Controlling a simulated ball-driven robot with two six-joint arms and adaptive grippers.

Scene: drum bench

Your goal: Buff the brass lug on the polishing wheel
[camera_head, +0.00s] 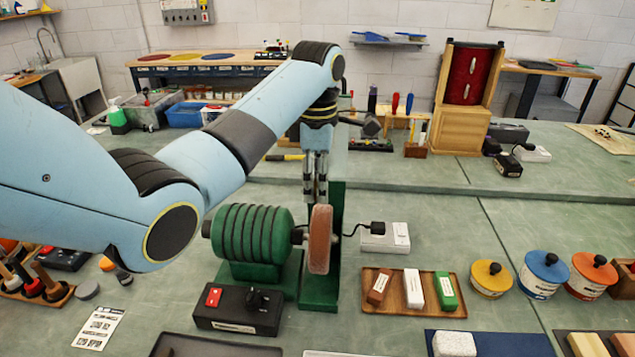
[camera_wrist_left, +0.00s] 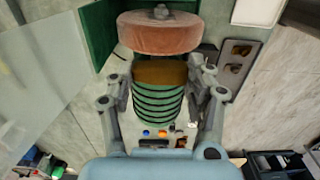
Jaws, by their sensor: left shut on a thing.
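My left gripper (camera_head: 315,192) points down just above and behind the polishing wheel in the head view. Its fingers are closed on a brown-gold piece (camera_wrist_left: 160,73), which appears to be the brass lug, seen between the fingertips in the left wrist view. In the head view the lug is not clearly visible. The polishing wheel (camera_head: 320,240), a reddish disc, stands upright at the right end of the green ribbed motor (camera_head: 250,232). It also shows in the left wrist view (camera_wrist_left: 158,36), close to the lug; contact cannot be told. My right gripper is out of view.
A black control box (camera_head: 238,309) with a red switch sits in front of the motor. A white socket box (camera_head: 385,238) stands right of the wheel. A wooden tray (camera_head: 377,305) holds brown, white and green bars. Lidded jars (camera_head: 490,280) stand further right. My left arm crosses above the motor.

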